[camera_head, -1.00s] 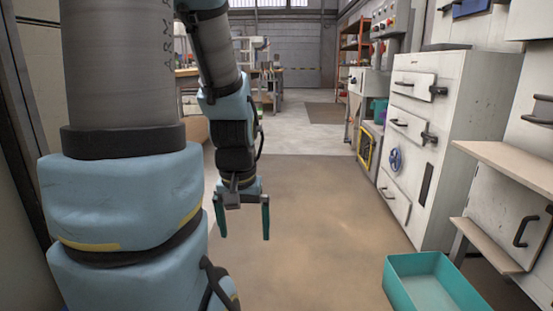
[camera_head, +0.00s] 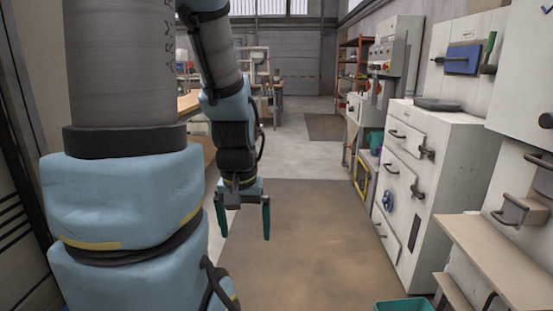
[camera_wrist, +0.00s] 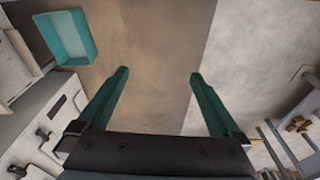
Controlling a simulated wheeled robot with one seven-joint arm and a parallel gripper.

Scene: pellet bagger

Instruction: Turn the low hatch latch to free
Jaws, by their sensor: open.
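A white cabinet (camera_head: 455,160) stands at the right, with several hatches on its front. The low hatch (camera_head: 388,236) has a dark bar handle. A narrow dark upright piece (camera_head: 413,232) sits at its right; I cannot tell whether this is its latch or how it is turned. Dark latches also sit beside the hatches above, one at the upper hatch (camera_head: 427,153) and one lower (camera_head: 416,190). My gripper (camera_head: 243,232) hangs open and empty over the floor, left of the cabinet and clear of it. In the wrist view, its teal fingers (camera_wrist: 159,75) are spread apart.
A blue handwheel (camera_head: 388,200) is on the cabinet front. A teal bin (camera_wrist: 65,38) stands on the floor near the cabinet. A pale shelf (camera_head: 500,255) juts out at the near right. The brown floor mat (camera_head: 310,250) ahead is clear.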

